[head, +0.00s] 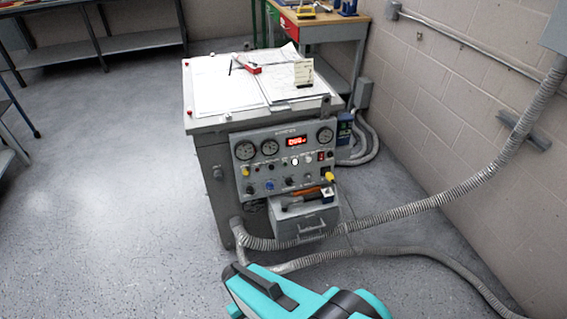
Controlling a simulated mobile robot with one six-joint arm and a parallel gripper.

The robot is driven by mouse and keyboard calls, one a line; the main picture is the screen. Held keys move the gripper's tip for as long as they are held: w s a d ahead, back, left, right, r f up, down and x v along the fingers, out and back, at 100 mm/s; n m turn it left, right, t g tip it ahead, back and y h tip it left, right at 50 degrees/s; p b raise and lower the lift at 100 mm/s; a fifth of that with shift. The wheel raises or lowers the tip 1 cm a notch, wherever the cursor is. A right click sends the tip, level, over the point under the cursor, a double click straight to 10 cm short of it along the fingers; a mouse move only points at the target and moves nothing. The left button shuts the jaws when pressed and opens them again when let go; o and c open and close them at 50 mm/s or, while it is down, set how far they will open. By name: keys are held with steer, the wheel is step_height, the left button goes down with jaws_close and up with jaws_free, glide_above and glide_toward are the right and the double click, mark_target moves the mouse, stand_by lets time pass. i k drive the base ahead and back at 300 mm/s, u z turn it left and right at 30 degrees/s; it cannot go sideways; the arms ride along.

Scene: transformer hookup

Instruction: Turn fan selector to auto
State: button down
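A grey control cabinet (208,160) stands in the middle of the head view, with an instrument panel (285,159) on its front. The panel carries round gauges, a lit red display (296,141) and small knobs and lamps. A dark knob (250,189) and a blue knob (270,185) sit in its lower row. The labels are too small to read, so I cannot tell which knob is the fan selector or where it points. Teal and black parts of my own body show at the bottom edge, apart from the panel. My gripper is not in view.
An open drawer (305,224) with an orange-handled tool (305,195) juts out below the panel. A grey corrugated conduit (430,203) runs from the cabinet to the right wall. Papers (225,92) lie on the cabinet top. The floor (110,200) at left is clear.

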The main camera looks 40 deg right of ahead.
mark_target(249, 190)
steer(key=k, duration=1.35)
steer(key=u, duration=0.5)
steer(key=i, duration=1.05)
steer(key=u, duration=0.55)
